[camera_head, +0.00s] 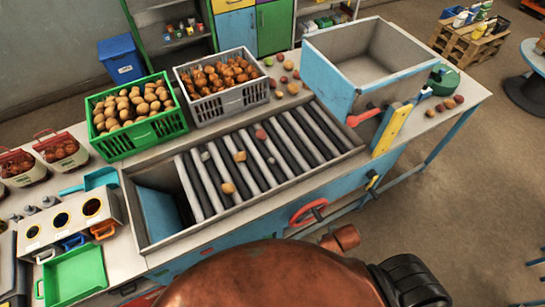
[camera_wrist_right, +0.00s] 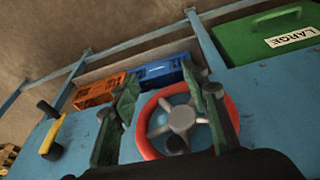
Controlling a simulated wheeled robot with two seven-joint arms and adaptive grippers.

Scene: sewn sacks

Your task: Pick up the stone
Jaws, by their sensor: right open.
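A small grey lump, which looks like the stone (camera_head: 205,156), lies on the roller bed (camera_head: 290,145) in the head view, left of the rollers' middle. Two tan potatoes (camera_head: 240,157) (camera_head: 228,188) and a reddish one (camera_head: 261,134) lie apart from it on the rollers. My right gripper (camera_wrist_right: 163,82) shows in the right wrist view with its two dark fingers apart and nothing seen between them. It faces a red handwheel (camera_wrist_right: 228,112) on the blue bench side, away from the stone. The stone is not in the wrist view. My left gripper is not in view.
A green crate (camera_head: 135,140) and a grey crate (camera_head: 225,103), both full of potatoes, stand behind the rollers. A blue-sided hopper (camera_head: 326,80) stands at their right end. A raised metal rim (camera_head: 250,212) borders the roller bed. The handwheel (camera_head: 308,212) juts from the bench front.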

